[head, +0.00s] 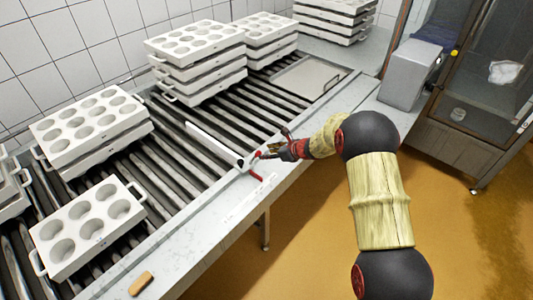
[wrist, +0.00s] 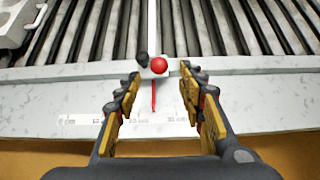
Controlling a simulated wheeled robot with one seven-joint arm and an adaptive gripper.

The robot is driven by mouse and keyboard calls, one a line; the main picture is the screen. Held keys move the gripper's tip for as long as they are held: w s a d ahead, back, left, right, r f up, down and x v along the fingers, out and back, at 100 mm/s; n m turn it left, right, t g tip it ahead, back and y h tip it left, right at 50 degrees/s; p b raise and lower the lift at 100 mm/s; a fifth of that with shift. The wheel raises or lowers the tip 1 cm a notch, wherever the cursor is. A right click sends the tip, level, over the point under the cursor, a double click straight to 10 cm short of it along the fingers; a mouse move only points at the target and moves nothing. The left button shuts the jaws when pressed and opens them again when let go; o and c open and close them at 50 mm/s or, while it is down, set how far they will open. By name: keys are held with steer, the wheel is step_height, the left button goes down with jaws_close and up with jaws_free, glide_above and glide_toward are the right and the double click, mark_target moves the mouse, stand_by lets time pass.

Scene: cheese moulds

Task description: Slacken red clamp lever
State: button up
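The red clamp lever (head: 256,176) sits on the light rail along the front edge of the roller conveyor. In the wrist view, a round red knob (wrist: 159,65) and a thin red bar (wrist: 154,97) show at a small grey clamp block with a dark knob (wrist: 141,58) beside it. A long white bar (head: 212,142) runs from the clamp across the rollers. My gripper (wrist: 161,76) is open, its two fingers left and right of the red parts in the picture, with nothing held. In the head view my gripper (head: 271,151) is close by the clamp; contact cannot be told.
White cheese moulds (head: 90,222) stand on the rollers at the left, with stacks (head: 198,62) further back. A flat tray (head: 309,77) lies at the far end. A tan block (head: 141,284) lies on the front rail. A scale strip (wrist: 90,120) marks the rail.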

steer(key=shift+c, duration=0.3)
